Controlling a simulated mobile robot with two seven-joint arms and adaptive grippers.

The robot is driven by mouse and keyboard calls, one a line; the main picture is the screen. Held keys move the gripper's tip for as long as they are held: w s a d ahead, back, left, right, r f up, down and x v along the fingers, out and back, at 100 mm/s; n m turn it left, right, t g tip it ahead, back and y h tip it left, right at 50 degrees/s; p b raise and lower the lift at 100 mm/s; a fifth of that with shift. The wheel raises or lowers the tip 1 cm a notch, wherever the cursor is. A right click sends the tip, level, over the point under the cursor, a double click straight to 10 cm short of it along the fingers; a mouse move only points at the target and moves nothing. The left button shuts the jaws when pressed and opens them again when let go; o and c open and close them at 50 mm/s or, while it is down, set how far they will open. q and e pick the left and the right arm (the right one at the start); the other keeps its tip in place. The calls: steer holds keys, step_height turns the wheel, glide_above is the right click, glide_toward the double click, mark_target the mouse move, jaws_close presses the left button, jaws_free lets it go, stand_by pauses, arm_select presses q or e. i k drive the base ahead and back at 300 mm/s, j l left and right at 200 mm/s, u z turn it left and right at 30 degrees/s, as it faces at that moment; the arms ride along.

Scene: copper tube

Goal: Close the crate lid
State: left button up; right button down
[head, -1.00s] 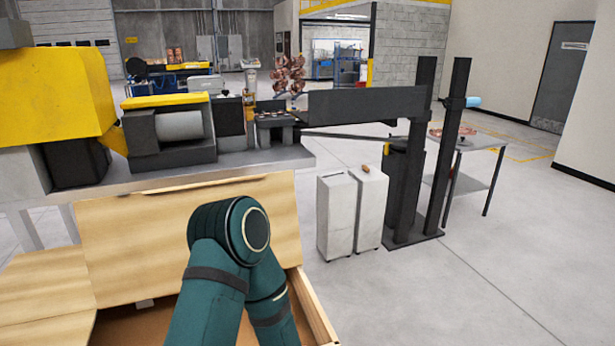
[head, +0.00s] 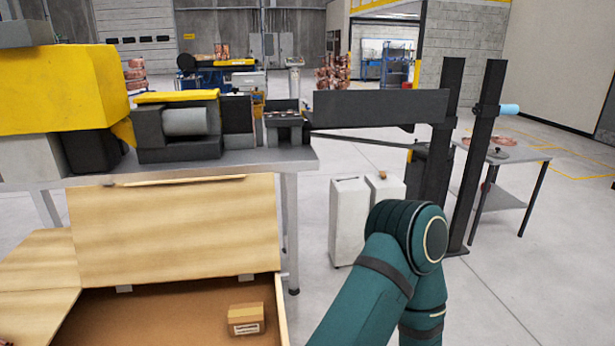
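The wooden crate (head: 282,310) stands at the lower left of the head view, its inside open to view. Its lid panel (head: 175,232) stands raised and tilted at the back edge, with small pale hinges along its lower side. Another wooden panel (head: 38,275) spreads out at the left side of the crate. A small cardboard box (head: 245,318) lies inside on the brown floor. A teal arm of mine rises at the lower right, right of the crate and apart from the lid. Neither gripper shows.
A workbench (head: 300,160) with grey and yellow machinery stands right behind the raised lid. Two pale cabinets (head: 348,220) and dark posts (head: 484,150) stand to the right. A side table (head: 515,155) is farther right. Open floor lies at the lower right.

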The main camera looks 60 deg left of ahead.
mark_target(124, 236)
steer(key=i+l+u, duration=0.15)
steer(key=i, duration=0.25)
steer(key=i+l+u, duration=0.15)
steer(key=i, duration=0.25)
steer(key=i+l+u, duration=0.2)
steer(key=i, duration=0.15)
steer(key=i+j+u, duration=0.15)
steer(key=i+u, duration=0.5)
steer(key=u, duration=0.15)
steer(key=i+u, duration=0.65)
steer(key=u, duration=0.2)
steer(key=i+u, duration=0.2)
steer(key=u, duration=0.25)
steer(key=i+l+u, duration=0.15)
steer(key=u, duration=0.3)
steer(key=i, duration=0.1)
